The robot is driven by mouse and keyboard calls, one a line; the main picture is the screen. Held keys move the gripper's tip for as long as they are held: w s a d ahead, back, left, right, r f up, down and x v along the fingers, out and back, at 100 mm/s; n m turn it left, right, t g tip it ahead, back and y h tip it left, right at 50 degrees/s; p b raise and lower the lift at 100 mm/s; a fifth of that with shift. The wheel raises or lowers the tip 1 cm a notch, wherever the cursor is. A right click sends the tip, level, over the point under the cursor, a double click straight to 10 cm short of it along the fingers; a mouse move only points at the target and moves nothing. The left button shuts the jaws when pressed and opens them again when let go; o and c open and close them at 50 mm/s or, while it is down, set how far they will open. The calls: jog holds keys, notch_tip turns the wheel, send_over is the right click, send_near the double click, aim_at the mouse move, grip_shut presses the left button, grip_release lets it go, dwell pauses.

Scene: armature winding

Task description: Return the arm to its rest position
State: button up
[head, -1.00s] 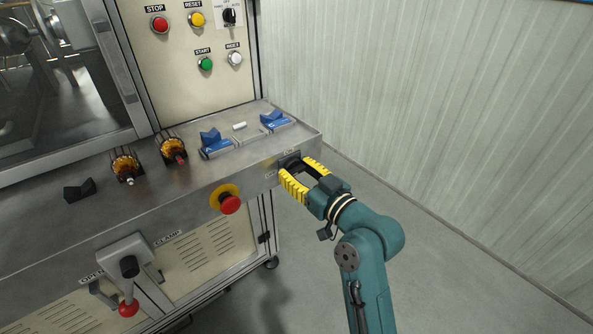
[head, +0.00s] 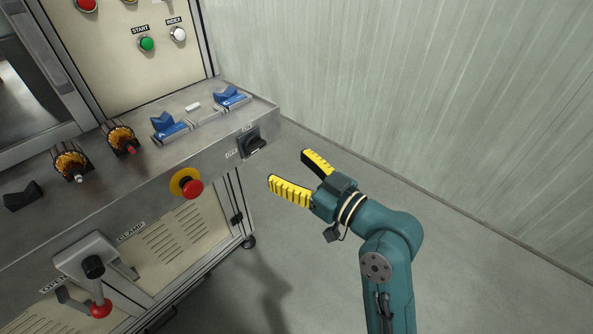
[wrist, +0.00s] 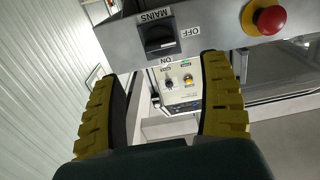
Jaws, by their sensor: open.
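My gripper (head: 293,176) is open and empty, with yellow ribbed fingers apart. In the head view it hangs in free air to the right of the machine's front edge. The black mains switch (head: 252,144) on the machine's front face is left of the fingertips and apart from them. In the wrist view, the mains switch (wrist: 159,37) shows beyond the fingers, with "MAINS", "ON" and "OFF" marks upside down. Nothing is between my fingers (wrist: 166,75).
A red emergency button (head: 191,189) on a yellow ring and a clamp lever (head: 97,285) stick out of the machine front. Two wound armatures (head: 72,165) and blue V-blocks (head: 168,127) stand on the bench top. Open floor and a ribbed wall (head: 430,100) are to the right.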

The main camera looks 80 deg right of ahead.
jog(key=shift+v, duration=0.9)
